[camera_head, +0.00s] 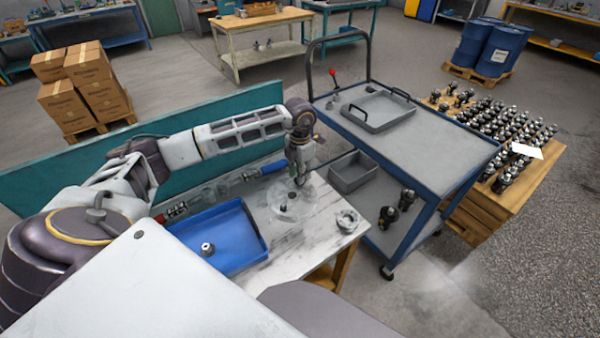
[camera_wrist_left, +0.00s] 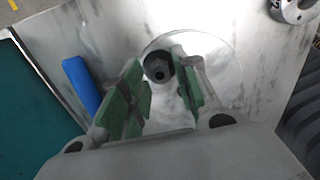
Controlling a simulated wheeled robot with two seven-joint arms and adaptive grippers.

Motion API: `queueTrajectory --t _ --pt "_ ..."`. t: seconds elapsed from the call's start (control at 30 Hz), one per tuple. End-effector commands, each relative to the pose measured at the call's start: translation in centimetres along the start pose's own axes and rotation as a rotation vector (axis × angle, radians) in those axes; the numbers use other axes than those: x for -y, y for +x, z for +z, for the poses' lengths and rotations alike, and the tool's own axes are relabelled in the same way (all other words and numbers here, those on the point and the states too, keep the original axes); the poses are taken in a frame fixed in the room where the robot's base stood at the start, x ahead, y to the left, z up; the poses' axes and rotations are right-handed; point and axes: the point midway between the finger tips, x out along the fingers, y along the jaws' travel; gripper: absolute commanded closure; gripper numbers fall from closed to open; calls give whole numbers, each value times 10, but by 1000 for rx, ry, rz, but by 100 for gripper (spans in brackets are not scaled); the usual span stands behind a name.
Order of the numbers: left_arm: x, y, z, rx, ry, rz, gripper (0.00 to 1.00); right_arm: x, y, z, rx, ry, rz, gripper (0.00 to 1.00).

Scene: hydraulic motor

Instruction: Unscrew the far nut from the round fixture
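The round fixture (camera_head: 284,214) is a pale, shiny disc on the marble-topped table. It also shows in the wrist view (camera_wrist_left: 222,60). A small dark piece (camera_head: 283,208) stands on it in the head view. In the wrist view a dark hex nut (camera_wrist_left: 158,67) with a central hole stands on the disc, just beyond and between my fingertips. My left gripper (camera_head: 300,180) points down over the fixture's far side. Its green-padded fingers (camera_wrist_left: 157,82) are apart, with no visible contact on the nut. My right gripper is not in view.
On the table (camera_head: 325,238) are a blue tray (camera_head: 222,232) holding one nut (camera_head: 207,248), a metal ring part (camera_head: 347,219) at right, and a blue-handled tool (camera_head: 273,167) behind. A teal panel (camera_head: 60,170) stands behind. A cart (camera_head: 440,160) is close at right.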

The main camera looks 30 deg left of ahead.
Motion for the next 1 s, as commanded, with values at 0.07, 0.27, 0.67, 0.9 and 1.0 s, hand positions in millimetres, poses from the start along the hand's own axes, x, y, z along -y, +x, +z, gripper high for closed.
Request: queueTrajectory --t 0.07,0.27,0.67,0.9,1.0 --pt "0 0 0 0 0 0 70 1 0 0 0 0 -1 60" --pt "0 0 0 0 0 0 85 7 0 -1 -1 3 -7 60" --pt "0 0 0 0 -49 0 100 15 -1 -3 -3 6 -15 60" --pt "0 -1 0 0 -186 0 100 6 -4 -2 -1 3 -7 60" --pt "0 -1 0 0 -244 0 100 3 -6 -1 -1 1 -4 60"
